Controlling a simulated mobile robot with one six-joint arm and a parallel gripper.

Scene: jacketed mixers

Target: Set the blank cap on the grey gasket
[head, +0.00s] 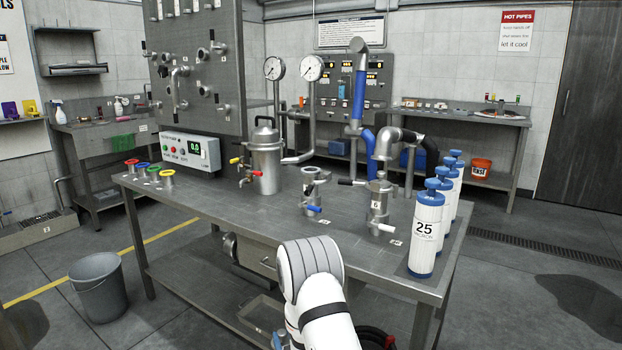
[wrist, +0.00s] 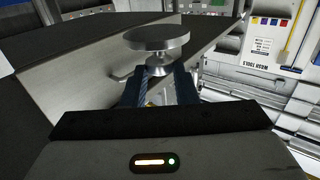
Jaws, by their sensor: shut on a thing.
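My gripper (wrist: 160,84) shows in the wrist view, its fingers shut on the stem of the blank cap (wrist: 157,38). The cap is a round, flat, silver metal disc, held up clear of any surface. In the head view my gripper and the cap are hidden behind my white arm at the bottom centre. An open-topped metal fitting (head: 313,187) with a blue-handled valve stands in the middle of the bench. Its top rim looks grey, but I cannot tell whether a grey gasket lies on it.
The steel bench (head: 225,212) carries a lidded metal vessel (head: 265,160), a control box (head: 190,150), several coloured-ring fittings (head: 166,180) at the left and several blue-capped white cylinders (head: 427,230) at the right. A pipe elbow (head: 393,138) rises above a second valve fitting (head: 379,205). The bench's front middle is clear.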

